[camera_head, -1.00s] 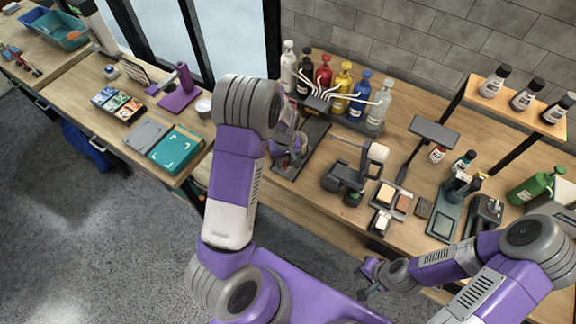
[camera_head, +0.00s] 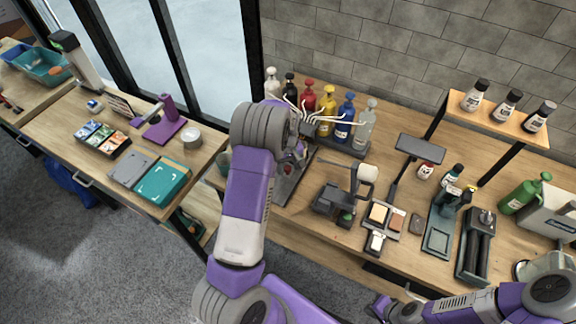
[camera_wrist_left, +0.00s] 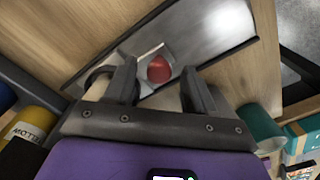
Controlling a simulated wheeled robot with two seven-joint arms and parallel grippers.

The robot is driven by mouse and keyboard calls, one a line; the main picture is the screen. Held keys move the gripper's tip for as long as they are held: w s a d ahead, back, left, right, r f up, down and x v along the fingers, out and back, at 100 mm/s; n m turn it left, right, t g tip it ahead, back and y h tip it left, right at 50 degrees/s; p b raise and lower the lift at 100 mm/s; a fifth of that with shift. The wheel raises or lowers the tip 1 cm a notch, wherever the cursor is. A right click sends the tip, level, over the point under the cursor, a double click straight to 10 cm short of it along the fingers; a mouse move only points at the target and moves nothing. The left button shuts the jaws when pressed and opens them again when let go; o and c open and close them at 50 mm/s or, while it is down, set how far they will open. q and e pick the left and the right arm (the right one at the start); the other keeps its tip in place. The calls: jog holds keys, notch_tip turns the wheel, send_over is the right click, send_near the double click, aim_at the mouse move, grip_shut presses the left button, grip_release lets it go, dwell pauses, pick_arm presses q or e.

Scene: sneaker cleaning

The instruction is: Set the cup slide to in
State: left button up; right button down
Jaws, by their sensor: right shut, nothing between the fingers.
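The cup slide (camera_head: 291,188) is a dark-edged track with a pale, shiny bed, in front of the pump bottles. In the left wrist view its bed (camera_wrist_left: 208,28) runs diagonally across the top. A pale, square-looking cup with a round red patch (camera_wrist_left: 158,68) shows on it, between my fingers in the picture. My left gripper (camera_head: 296,152) is over the far part of the slide, its fingers apart. I cannot tell whether they touch the cup. My right gripper (camera_head: 379,308) is shut and empty, low in front of the table edge.
Several pump bottles (camera_head: 328,105) with white tubes stand behind the slide. A black device with a white cylinder (camera_head: 367,174) stands to its right. A teal cup (camera_head: 224,161) is left of my left arm. Small blocks (camera_head: 378,213) lie further right.

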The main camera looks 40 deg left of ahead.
pick_arm(q)
notch_tip(320, 180, up, 8)
jog(key=shift+f+p, duration=0.2)
jog(key=shift+p, duration=0.15)
jog(key=shift+c, duration=0.3)
